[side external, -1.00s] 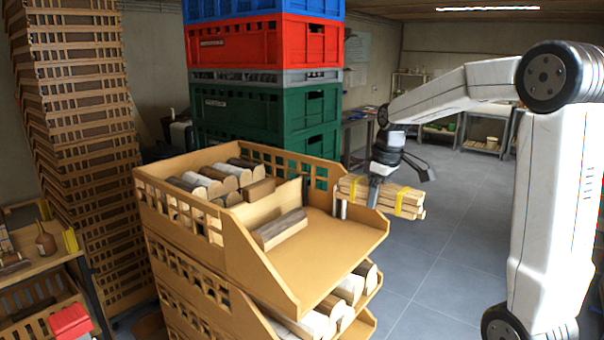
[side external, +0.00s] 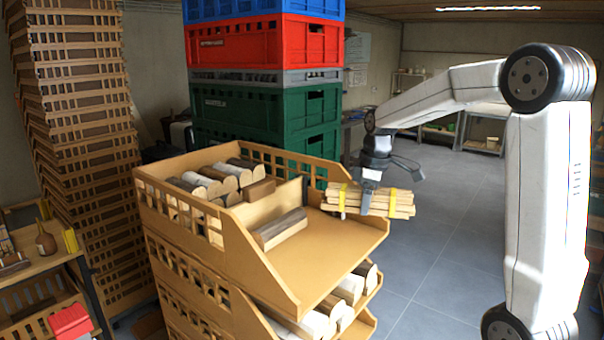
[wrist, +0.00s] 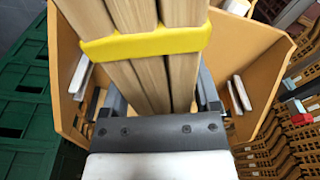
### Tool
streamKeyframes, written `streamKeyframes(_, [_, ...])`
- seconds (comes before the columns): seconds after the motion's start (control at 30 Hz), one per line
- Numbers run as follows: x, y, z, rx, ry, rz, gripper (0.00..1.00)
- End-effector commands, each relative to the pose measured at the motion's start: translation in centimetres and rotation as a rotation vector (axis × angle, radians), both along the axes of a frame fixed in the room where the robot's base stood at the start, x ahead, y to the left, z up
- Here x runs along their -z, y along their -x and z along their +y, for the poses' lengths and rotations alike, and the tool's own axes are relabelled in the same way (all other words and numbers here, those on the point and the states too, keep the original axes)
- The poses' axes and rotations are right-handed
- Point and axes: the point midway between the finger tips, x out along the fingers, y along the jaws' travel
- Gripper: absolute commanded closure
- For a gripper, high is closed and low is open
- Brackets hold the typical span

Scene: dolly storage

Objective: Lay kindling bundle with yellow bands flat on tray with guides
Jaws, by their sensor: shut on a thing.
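My gripper (side external: 366,197) is shut around the kindling bundle (side external: 402,201), a stack of pale sticks with two yellow bands. It holds the bundle roughly level above the right edge of the tan tray (side external: 325,268). In the wrist view the bundle (wrist: 148,88) runs away between the fingers, with one yellow band (wrist: 145,43) in sight; the other is hidden. The tray (wrist: 248,60) shows beneath the bundle, with pale upright strips near both sides. I cannot tell whether these are the guides. The bundle appears clear of the tray floor.
Split logs (side external: 207,180) fill the back of the tray's bin, and a single log (side external: 279,229) lies in front of them by a divider. More logs (side external: 348,288) stick out of the lower bin. Green, red and blue crates (side external: 265,105) stand behind. The tray's front floor is bare.

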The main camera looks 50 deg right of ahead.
Motion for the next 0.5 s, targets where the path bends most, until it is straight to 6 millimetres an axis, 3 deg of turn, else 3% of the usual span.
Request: streamKeyframes(0.5, [2.5, -3.5, 3.2, -0.659, -0.004, 0.009, 0.97])
